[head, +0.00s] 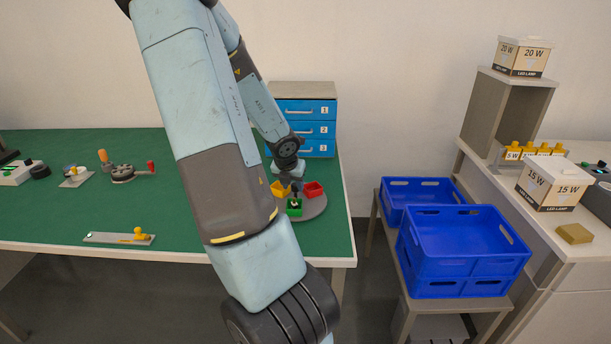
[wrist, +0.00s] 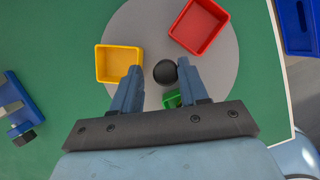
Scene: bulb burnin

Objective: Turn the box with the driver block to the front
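A round grey turntable (head: 316,208) lies on the green bench and carries three small open boxes: yellow (head: 279,189), red (head: 313,188) and green (head: 294,208). The green box is at the front in the head view; a small dark and pale shape shows at it, but I cannot tell if it is the driver block. In the wrist view the yellow box (wrist: 119,64) and red box (wrist: 199,26) look empty; the green box (wrist: 172,99) is partly hidden. My gripper (wrist: 159,68) is open above the turntable, its fingers apart on either side of a black centre knob (wrist: 165,72); contact is unclear.
A drawer cabinet (head: 304,118) with blue numbered fronts stands behind the turntable. A hand crank (head: 124,173) and a grey strip with a yellow piece (head: 118,238) lie to the left. Blue crates (head: 463,250) stand right of the bench, beyond its edge.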

